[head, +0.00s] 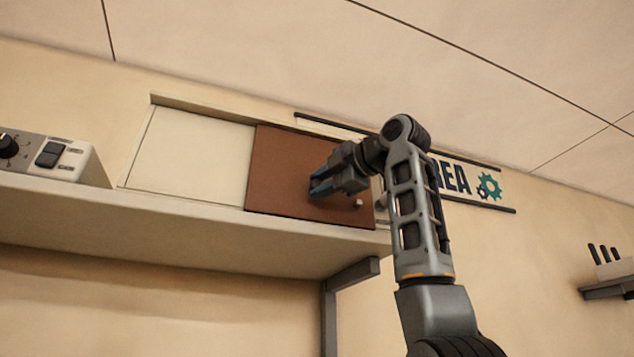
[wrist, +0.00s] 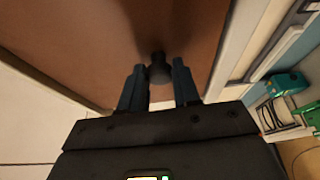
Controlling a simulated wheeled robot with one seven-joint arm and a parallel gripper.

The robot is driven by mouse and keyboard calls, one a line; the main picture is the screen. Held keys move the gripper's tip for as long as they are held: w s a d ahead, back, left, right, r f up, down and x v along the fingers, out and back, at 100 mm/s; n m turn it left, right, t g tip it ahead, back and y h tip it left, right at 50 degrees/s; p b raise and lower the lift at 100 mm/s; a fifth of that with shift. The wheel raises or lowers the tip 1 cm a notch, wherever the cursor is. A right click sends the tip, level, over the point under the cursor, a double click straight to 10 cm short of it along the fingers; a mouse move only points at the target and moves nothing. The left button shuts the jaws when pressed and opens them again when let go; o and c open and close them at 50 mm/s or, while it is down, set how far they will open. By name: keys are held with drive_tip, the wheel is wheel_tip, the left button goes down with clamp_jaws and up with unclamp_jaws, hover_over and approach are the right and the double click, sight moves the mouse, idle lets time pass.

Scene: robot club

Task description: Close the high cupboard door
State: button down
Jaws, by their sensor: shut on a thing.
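The high cupboard (head: 190,103) sits on a wall shelf, with a pale panel (head: 190,152) at left and a brown door (head: 285,165) at right. The brown door also fills much of the wrist view (wrist: 70,45). My gripper (head: 318,187) is at the right part of this door. In the wrist view a dark round knob (wrist: 158,68) on the door sits between my two fingertips (wrist: 158,85), and they are shut on it. My arm hides the cupboard's right end in the head view, so I cannot tell how far the door stands open.
The shelf (head: 200,230) runs under the cupboard, with a bracket (head: 350,272) below. A control box (head: 50,158) stands at left. A wall sign (head: 455,180) is behind my arm. In the wrist view, a pale frame edge (wrist: 240,50) and a green object (wrist: 288,84) lie right of the door.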

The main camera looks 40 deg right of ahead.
drive_tip(key=shift+d+f, duration=0.15)
drive_tip(key=shift+d, duration=0.1)
drive_tip(key=c, duration=1)
unclamp_jaws()
drive_tip(key=shift+d, duration=0.15)
drive_tip(key=shift+c, duration=0.2)
drive_tip(key=shift+o, duration=1.1)
drive_tip(key=s+b, duration=0.2)
drive_tip(key=s, duration=0.6)
drive_tip(key=shift+d, duration=0.15)
